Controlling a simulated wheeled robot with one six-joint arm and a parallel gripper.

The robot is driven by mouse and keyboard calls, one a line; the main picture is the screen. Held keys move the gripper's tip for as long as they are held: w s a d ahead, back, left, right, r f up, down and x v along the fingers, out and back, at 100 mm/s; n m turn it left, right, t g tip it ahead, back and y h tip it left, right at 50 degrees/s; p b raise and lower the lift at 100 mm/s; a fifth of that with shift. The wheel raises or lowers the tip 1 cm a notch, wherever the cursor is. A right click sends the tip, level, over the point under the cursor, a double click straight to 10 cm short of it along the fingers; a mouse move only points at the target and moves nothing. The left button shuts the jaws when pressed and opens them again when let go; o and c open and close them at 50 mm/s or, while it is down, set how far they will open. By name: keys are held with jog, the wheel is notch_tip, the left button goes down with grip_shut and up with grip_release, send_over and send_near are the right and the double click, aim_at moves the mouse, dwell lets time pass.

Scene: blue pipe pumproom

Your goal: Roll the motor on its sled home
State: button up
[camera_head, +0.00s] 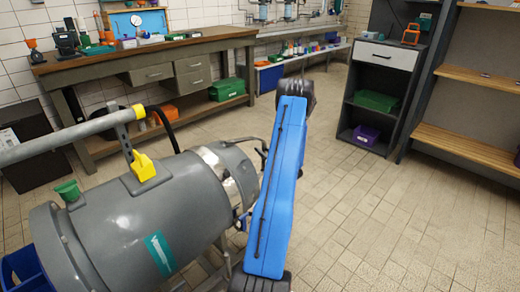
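A large grey motor (150,235) with a rounded body lies at the lower left, close to the camera. It has a teal label, a green cap (67,190) on top and a paler metal collar at its right end. A yellow piece (143,167) on a grey bracket stands on top of it. A grey bar (65,138) crosses above the motor from the left edge to the bracket. The sled cannot be made out clearly. My blue arm link stands in front of the motor's right end and hides part of it. My gripper is not in view.
A wooden workbench (165,46) with drawers runs along the back left wall. A low table (305,55) stands behind it. A dark shelf unit (381,95) and wooden shelves (470,148) are at the right. A blue bin (22,270) is at lower left. The tiled floor at right is clear.

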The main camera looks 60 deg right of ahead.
jog(key=shift+x, duration=1.2)
jog(key=shift+c, duration=0.7)
